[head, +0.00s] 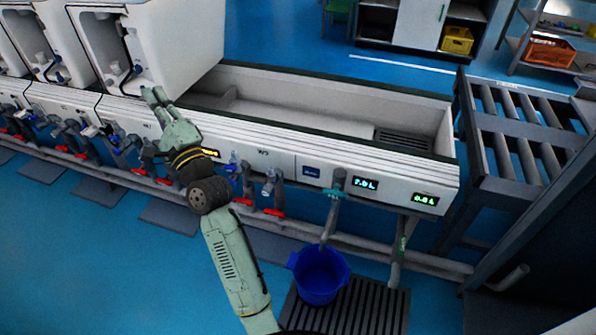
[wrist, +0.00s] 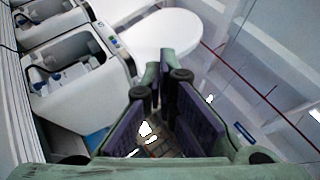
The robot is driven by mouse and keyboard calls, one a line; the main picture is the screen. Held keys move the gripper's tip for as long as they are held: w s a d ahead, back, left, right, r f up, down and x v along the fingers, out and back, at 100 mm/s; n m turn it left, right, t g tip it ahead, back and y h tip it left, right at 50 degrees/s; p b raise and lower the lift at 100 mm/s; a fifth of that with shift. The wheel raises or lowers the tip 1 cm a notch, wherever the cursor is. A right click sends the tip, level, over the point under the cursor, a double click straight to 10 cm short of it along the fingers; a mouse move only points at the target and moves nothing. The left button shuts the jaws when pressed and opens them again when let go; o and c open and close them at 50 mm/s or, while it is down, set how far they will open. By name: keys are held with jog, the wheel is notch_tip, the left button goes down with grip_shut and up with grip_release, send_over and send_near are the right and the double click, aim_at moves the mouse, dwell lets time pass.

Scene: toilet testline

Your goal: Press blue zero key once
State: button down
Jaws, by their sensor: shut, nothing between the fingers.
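A small dark blue key (head: 311,171) with faint marking sits on the white front panel of the test bench, left of a teal tap; I cannot read its text, but it is the only blue key-like patch there. My gripper (head: 156,96) is raised above the bench's left part, well up and left of the key, fingers pointing up towards the white tanks. In the wrist view, the gripper (wrist: 161,78) has its fingers together and empty. The key does not show in the wrist view.
Two lit displays (head: 364,183) (head: 425,199) are right of the key. A teal-handled tap (head: 335,193) stands beside it, above a blue bucket (head: 319,275). Red-handled valves (head: 273,212) line the bench front. White toilet tanks (head: 165,40) stand at left; a roller conveyor (head: 520,135) is at right.

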jog(key=w+d+f+m+h, duration=0.45)
jog(key=d+f+m, duration=0.35)
jog(key=f, duration=0.4)
jog(key=w+d+f+m+h, duration=0.3)
jog(key=w+d+f+m, duration=0.35)
jog(key=f, duration=0.65)
jog(key=s+d+f+m+g+h, duration=0.1)
jog(key=s+d+f+m+h, duration=0.1)
jog(key=d+f+m, duration=0.4)
jog(key=s+d+f+m+h+b, duration=0.1)
jog(key=s+d+f+m+h, duration=0.1)
jog(key=d+f+m, duration=0.5)
notch_tip(320, 180, down, 6)
jog(key=shift+s+d+r+g+h, duration=0.25)
jog(key=shift+d+g+h, duration=0.15)
jog(key=shift+d, duration=0.8)
jog(key=shift+w, duration=0.15)
